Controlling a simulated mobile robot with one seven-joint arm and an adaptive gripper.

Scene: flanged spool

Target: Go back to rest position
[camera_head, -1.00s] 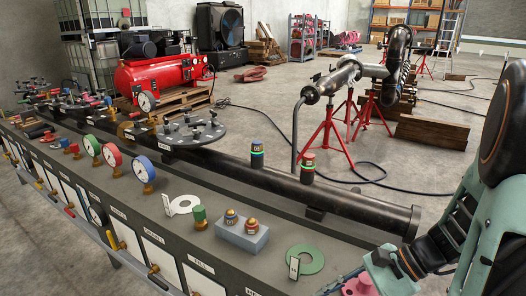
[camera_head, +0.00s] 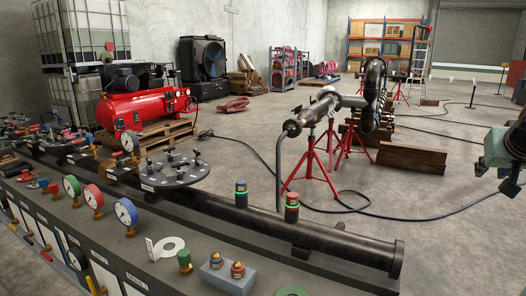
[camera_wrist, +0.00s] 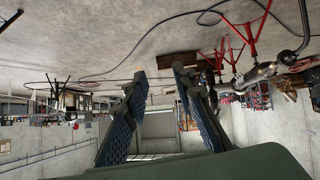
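My gripper (camera_wrist: 160,72) is open in the wrist view. Its two dark ribbed fingers stand apart with nothing between them. The wrist view is upside down, with the concrete floor at the top. In the head view only parts of my arm show at the right edge, and my fingertips are out of that picture. A long dark flanged pipe (camera_head: 335,236) lies along the bench, clear of my arm. A round flange plate (camera_head: 180,169) with several bolts sits on its left part.
A wooden beam (camera_head: 411,159) and a dark hose lie on the floor. Open floor lies at right.

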